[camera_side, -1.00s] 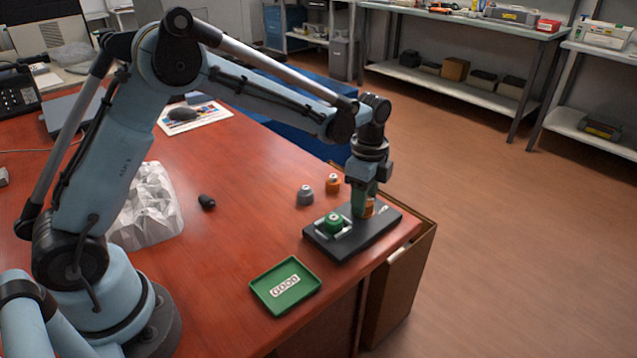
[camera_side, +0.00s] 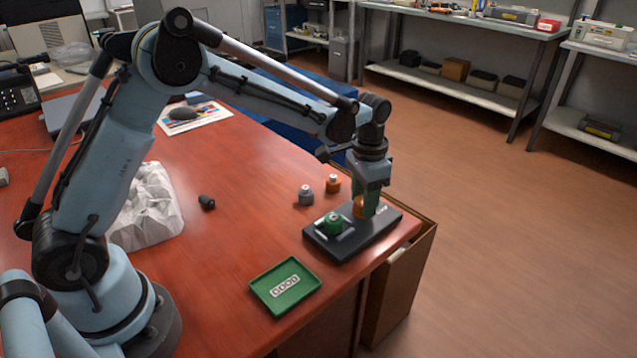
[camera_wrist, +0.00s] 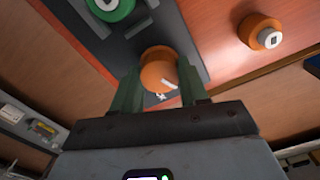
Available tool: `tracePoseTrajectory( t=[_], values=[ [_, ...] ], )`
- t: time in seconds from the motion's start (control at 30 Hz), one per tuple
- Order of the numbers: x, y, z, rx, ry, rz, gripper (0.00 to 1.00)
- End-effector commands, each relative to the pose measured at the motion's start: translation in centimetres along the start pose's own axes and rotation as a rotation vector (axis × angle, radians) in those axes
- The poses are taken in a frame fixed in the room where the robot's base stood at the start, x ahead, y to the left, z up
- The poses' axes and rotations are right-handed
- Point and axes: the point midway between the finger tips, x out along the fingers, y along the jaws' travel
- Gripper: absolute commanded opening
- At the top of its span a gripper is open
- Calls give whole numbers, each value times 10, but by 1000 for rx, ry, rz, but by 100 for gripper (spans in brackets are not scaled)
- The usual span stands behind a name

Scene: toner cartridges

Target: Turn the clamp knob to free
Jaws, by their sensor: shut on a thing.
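The orange clamp knob (camera_wrist: 158,70) stands on the black fixture base (camera_side: 343,249) and carries a white pointer line. My gripper (camera_wrist: 161,92) is shut on the knob, with a green finger on each side of it in the wrist view. In the side view my gripper (camera_side: 367,207) points down at the right end of the fixture and partly hides the knob (camera_side: 358,207). A green cartridge (camera_side: 333,223) sits in the fixture's holder to the left of the knob; it also shows at the top of the wrist view (camera_wrist: 113,6).
An orange cartridge (camera_side: 333,184) and a grey cartridge (camera_side: 306,195) stand behind the fixture. A dark cylindrical piece (camera_side: 206,202) lies further left. A green tray marked GOOD (camera_side: 264,297) lies in front. An open box (camera_side: 420,262) stands beyond the table's right edge.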

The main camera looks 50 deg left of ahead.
Motion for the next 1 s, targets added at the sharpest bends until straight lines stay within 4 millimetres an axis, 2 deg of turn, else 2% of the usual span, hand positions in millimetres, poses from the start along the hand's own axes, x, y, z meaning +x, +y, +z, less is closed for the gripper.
tracePoseTrajectory(
  t=[0.43, 1.0],
  values=[
    [0, 0, -1, -298, 2, 0, 13],
    [0, 0, -1, -378, 3, 1, 13]
  ],
)
